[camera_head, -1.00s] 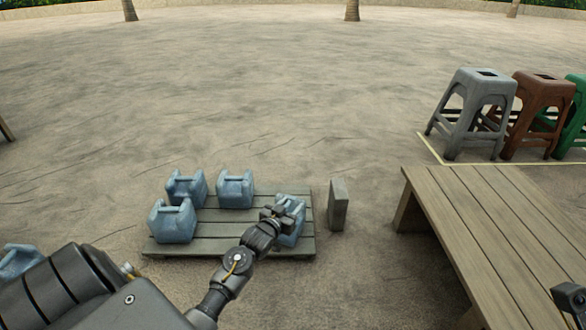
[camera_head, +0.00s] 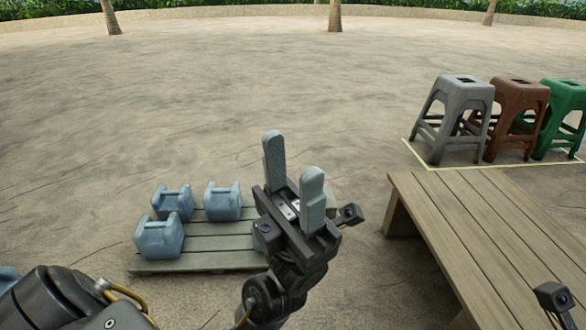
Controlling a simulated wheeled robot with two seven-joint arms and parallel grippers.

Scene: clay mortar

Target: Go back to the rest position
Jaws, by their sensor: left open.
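My left gripper (camera_head: 292,166) is raised in front of the camera, its two grey fingers pointing up and spread apart, with nothing between them. Behind it lies a grey-green slatted pallet (camera_head: 205,262) on the ground. Three blue jugs show on the pallet: one at the back left (camera_head: 174,201), one at the back middle (camera_head: 222,202) and one at the front left (camera_head: 159,237). The pallet's right end is hidden behind my gripper and wrist. The jaws of my right gripper are out of the picture; only a small dark part of that arm shows at the lower right.
A wooden slatted table (camera_head: 470,225) fills the right side. Grey (camera_head: 457,115), brown (camera_head: 515,115) and green (camera_head: 557,115) stools stand behind it. Another blue jug (camera_head: 8,278) shows at the left edge. Open sandy ground (camera_head: 230,90) lies beyond the pallet.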

